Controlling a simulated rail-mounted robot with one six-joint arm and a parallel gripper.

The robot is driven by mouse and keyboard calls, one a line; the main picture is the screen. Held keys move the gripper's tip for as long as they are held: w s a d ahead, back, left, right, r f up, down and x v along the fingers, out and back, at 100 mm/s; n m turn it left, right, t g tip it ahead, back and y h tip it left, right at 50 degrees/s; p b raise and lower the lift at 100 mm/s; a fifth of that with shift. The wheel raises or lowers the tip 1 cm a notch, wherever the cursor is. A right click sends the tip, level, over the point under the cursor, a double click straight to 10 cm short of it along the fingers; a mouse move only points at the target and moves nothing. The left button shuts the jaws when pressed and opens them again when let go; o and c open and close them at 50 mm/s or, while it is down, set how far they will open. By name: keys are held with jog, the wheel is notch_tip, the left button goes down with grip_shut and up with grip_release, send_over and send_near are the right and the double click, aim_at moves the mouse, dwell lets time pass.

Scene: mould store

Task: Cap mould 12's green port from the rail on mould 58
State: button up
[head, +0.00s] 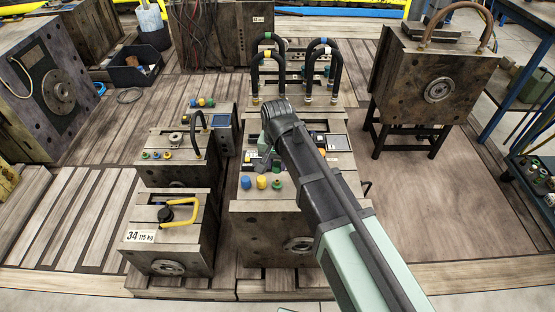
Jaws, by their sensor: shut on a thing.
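My arm reaches in from the lower right. My gripper (263,163) is small and partly hidden below the arm's far end, over the middle mould (265,222). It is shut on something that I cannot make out. A blue cap (246,182), a yellow cap (261,182) and a green piece (277,183) stand in a row on the middle mould's front top, just nearer than the gripper. Left of it, another mould (175,177) carries small blue, green and yellow pieces (156,155). I cannot read the numbers 12 or 58 on any mould.
A mould marked 34 (140,236) with a yellow handle (183,212) stands at front left. Black hoses (336,80) arch behind my gripper. A large mould on a stand (435,75) is at right. A black bin (135,68) is at back left. The right floor boards are clear.

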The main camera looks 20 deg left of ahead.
jog(key=shift+f+b, duration=2.15)
jog(key=shift+f, duration=0.25)
jog(key=shift+f, duration=0.25)
jog(key=shift+f+b, duration=0.1)
jog(key=shift+b, duration=0.25)
jog(key=shift+f+b, duration=0.3)
jog(key=shift+f+b, duration=0.35)
